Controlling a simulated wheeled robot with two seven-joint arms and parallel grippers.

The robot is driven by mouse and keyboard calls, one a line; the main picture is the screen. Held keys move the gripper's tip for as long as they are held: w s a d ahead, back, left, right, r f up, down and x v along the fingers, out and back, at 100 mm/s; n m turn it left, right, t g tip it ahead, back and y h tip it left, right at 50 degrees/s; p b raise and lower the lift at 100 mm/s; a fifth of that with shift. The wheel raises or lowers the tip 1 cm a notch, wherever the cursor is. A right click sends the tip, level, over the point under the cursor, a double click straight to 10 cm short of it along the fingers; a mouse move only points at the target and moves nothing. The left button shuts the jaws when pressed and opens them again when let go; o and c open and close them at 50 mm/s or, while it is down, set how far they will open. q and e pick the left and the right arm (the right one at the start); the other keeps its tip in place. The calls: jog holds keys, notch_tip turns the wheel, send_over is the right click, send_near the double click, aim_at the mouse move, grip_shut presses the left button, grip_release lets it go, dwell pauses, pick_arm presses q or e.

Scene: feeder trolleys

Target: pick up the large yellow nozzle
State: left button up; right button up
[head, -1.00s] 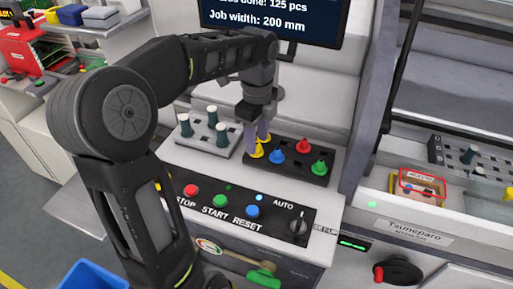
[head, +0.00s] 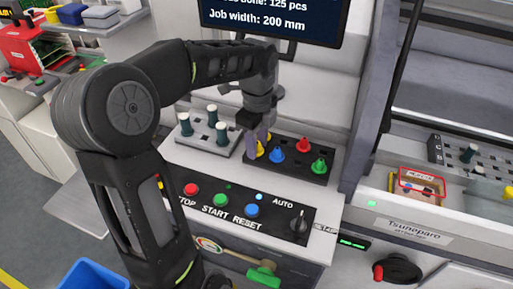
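A yellow nozzle (head: 262,149) stands at the left end of the black nozzle holder (head: 316,178) on the light grey machine top. My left gripper (head: 257,144) points down at this nozzle, with its purple-grey fingers right at it and partly hiding it. I cannot tell whether the fingers are closed on it. A blue nozzle (head: 277,155), a red nozzle (head: 303,146) and a green nozzle (head: 319,166) stand in the same holder. My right gripper is not in view.
A grey plate (head: 203,139) with dark, white-topped pegs stands left of the gripper. A panel (head: 270,222) with several buttons and a knob lies in front. The monitor (head: 275,20) hangs behind. A trolley with a small red-edged box (head: 420,187) is at right.

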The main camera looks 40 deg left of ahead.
pick_arm(q)
grip_shut()
jog(key=shift+r, duration=0.1)
notch_tip(320, 180, up, 7)
jog(key=shift+w+f, duration=0.1)
jog(key=shift+f, duration=0.05)
notch_tip(320, 180, up, 3)
jog(key=shift+r+p, duration=0.15)
jog(key=shift+p, duration=1.1)
